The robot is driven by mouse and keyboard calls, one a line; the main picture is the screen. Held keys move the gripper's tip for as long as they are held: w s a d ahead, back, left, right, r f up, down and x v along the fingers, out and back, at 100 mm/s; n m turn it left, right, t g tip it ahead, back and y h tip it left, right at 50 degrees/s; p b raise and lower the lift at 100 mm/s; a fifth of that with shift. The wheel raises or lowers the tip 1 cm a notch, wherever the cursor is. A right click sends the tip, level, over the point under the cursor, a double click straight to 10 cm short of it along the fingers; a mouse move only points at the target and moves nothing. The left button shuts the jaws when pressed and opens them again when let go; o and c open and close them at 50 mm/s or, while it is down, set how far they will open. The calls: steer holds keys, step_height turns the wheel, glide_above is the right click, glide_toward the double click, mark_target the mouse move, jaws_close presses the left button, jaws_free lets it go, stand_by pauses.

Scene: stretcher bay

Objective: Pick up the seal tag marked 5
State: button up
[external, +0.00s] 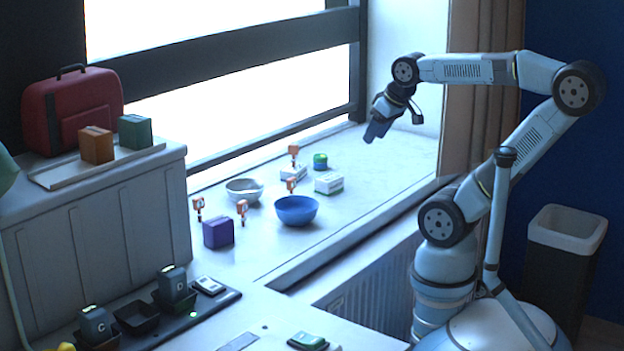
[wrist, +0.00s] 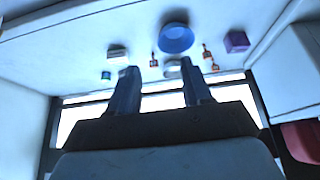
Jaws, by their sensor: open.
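Several small orange seal tags stand on the white window sill. In the external view one is at the back (external: 293,150), one behind the blue bowl (external: 291,185), one near the purple box (external: 241,207) and one at the far left (external: 198,204). Their numbers are too small to read, so I cannot tell which is marked 5. In the wrist view, tags show beyond the fingers, one left of the bowl (wrist: 154,61) and one right of it (wrist: 207,53). My gripper (external: 376,130) is open and empty, raised above the right part of the sill, apart from all tags.
A blue bowl (external: 297,210), a grey-white bowl (external: 244,190), a purple box (external: 218,232), white boxes (external: 329,183) and a green jar (external: 320,160) share the sill. The window frame (external: 270,45) is behind. The sill's right part is clear.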

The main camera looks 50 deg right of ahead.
steer(key=o, duration=0.4)
steer(key=shift+c, duration=0.2)
